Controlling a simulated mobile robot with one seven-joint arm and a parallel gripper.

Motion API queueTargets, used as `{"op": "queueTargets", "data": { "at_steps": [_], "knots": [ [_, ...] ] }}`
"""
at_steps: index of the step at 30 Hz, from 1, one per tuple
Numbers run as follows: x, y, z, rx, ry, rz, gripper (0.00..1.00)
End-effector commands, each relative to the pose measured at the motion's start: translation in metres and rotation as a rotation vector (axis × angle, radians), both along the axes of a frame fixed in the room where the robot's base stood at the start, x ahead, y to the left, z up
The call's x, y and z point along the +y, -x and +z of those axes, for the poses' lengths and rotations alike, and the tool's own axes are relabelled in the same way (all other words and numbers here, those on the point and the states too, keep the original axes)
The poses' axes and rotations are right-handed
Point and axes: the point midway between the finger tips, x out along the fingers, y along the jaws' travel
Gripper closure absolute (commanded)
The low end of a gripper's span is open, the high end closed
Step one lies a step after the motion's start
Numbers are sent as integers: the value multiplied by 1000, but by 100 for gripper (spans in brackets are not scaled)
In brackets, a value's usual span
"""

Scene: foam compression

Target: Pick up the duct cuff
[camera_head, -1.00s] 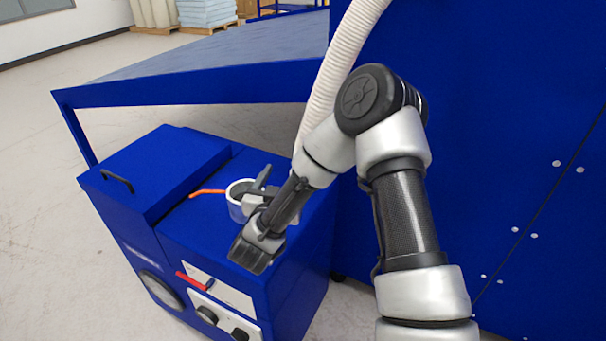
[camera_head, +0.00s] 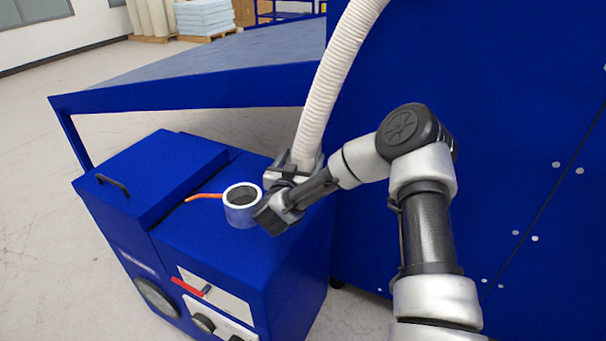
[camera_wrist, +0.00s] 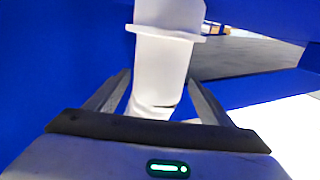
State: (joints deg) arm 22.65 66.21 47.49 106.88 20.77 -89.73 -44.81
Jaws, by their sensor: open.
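The duct cuff (camera_wrist: 160,65) is a smooth white cylinder with a flange around its upper part, at the lower end of the ribbed white hose (camera_head: 335,75). In the wrist view it stands upright between the two fingers of my gripper (camera_wrist: 160,80). The fingers are open, one on each side, with a visible gap at each. In the head view my gripper (camera_head: 297,166) is at the hose's lower end and hides most of the cuff. I cannot tell whether the cuff's bottom touches anything.
A white-rimmed round port (camera_head: 229,193) stands on the blue cabinet (camera_head: 190,235), left of my gripper. An orange lever (camera_head: 203,197) is beside it. A tall blue panel (camera_head: 510,120) rises at right. A sloped grey-topped table (camera_head: 200,75) lies behind.

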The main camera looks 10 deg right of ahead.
Motion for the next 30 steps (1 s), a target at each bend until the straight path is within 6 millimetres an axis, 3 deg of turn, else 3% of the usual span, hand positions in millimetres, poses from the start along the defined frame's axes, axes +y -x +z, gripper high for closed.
{"op": "queueTargets", "data": {
  "at_steps": [7,16,25,30],
  "knots": [
    [-18,-31,-5,0,-2,-3,25],
    [-20,-36,-4,0,0,0,25],
    [-20,-36,-4,0,0,-1,74],
    [-20,-36,-3,-1,0,-1,74]
  ]
}}
